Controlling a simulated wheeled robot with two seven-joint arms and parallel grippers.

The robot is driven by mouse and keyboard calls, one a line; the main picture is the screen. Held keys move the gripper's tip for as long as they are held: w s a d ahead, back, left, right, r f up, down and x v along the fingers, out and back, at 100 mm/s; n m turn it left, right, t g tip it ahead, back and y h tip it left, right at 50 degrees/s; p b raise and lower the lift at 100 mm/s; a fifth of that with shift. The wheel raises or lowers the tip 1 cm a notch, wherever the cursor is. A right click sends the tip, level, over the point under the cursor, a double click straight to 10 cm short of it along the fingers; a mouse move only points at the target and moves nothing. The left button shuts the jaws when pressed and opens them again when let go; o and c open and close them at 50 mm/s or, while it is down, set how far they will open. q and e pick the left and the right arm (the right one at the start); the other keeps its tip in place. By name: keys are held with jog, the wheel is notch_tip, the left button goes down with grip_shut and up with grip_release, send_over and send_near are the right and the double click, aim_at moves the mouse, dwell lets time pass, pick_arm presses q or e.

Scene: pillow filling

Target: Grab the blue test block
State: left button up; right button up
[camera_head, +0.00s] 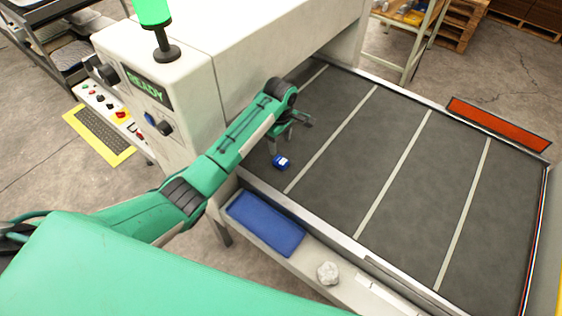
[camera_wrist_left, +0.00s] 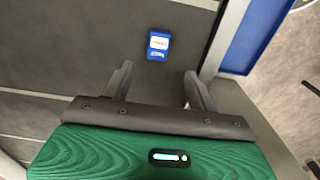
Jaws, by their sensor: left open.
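The blue test block (camera_head: 281,162) is small, with a white label on top. It lies on the dark conveyor belt (camera_head: 330,150) near its left edge, beside the machine. My left gripper (camera_head: 278,148) is above the belt close to the block; its tips are partly hidden by the wrist in the head view. In the left wrist view the block (camera_wrist_left: 158,45) lies beyond the open fingers (camera_wrist_left: 157,80), between their lines, with nothing held. My right gripper is not in view.
The white machine (camera_head: 215,50) with its control panel stands behind my left arm. A side shelf along the belt's near edge holds a blue pad (camera_head: 265,223) and a crumpled white lump (camera_head: 328,273). An orange bar (camera_head: 498,124) lines the far edge. The rest of the belt is clear.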

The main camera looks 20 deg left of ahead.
aim_at(281, 160)
pick_arm(q)
notch_tip(281, 160, down, 9)
jog(key=shift+w+d+p, duration=0.1)
jog(key=shift+p, duration=0.6)
jog(key=c, duration=1.1)
jog(key=shift+c, duration=0.2)
